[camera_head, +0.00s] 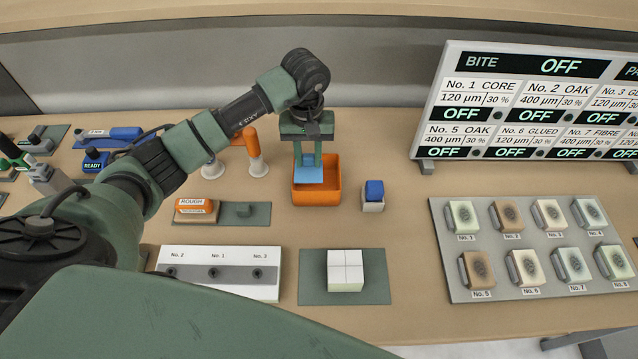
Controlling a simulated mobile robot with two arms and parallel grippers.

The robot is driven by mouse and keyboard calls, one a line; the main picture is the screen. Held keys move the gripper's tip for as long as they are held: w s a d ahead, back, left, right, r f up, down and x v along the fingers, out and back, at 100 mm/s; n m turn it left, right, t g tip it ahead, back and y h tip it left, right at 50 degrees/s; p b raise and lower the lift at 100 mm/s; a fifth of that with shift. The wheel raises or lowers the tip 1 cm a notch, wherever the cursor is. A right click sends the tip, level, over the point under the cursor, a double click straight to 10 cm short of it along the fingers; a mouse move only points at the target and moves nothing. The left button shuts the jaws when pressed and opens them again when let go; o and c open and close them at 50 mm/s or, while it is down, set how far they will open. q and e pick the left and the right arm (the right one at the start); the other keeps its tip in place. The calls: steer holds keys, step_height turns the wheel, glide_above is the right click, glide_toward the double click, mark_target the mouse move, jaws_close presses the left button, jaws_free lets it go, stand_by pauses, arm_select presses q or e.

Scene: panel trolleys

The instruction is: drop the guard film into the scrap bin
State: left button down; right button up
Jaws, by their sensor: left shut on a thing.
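My left gripper (308,156) points down over the orange scrap bin (316,196) in the middle of the bench. It is shut on a light blue piece of guard film (309,175). The film hangs below the fingers, in front of the bin's dark opening from this view. I cannot tell whether its lower edge is inside the bin or still above it. The bin's front wall and right rim show; the film and gripper hide part of its inside. My right gripper is not in the picture.
A white block with a blue top (374,194) stands just right of the bin. An orange-and-white stand (252,150) is to its left. In front are a white block on a green mat (343,295) and a numbered white plate (218,286). A pad tray (478,292) lies at right.

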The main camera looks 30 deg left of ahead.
arm_select(q)
step_height(320, 180, down, 2)
steer(key=shift+w, duration=0.1)
steer(key=c, duration=1)
jaws_free()
steer(key=shift+c, duration=0.2)
